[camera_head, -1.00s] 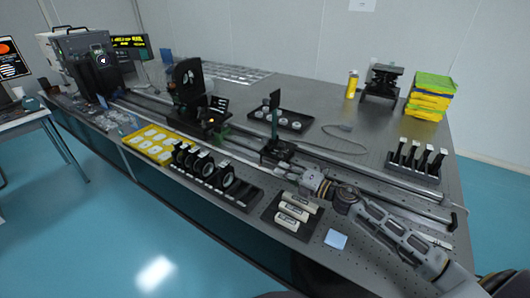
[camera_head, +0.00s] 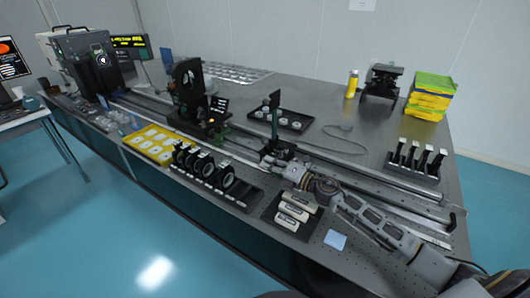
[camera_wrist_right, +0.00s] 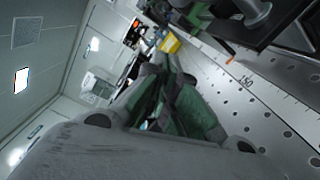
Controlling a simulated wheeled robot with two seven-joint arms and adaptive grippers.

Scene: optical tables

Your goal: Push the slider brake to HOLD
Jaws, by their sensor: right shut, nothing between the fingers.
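A black slider (camera_head: 278,148) with an upright post and plate sits on the long rail near the middle of the table. In the right wrist view a dark carriage (camera_wrist_right: 285,25) fills the upper right, with a small orange-red lever (camera_wrist_right: 228,47) at its lower edge. I cannot read any HOLD mark. My right gripper (camera_head: 270,162) is at the slider's front side, very close to it; I cannot tell whether they touch. In the wrist view its green-padded fingers (camera_wrist_right: 172,75) are shut and empty, to the left of the lever. My left gripper is not in view.
A rack of black-rimmed optics (camera_head: 215,178) and a tray of pale blocks (camera_head: 292,212) lie in front of the rail. A larger black mount (camera_head: 190,90) stands farther left on the rail. A black tray (camera_head: 283,118) lies behind the slider. A number scale (camera_wrist_right: 245,82) runs beside the lever.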

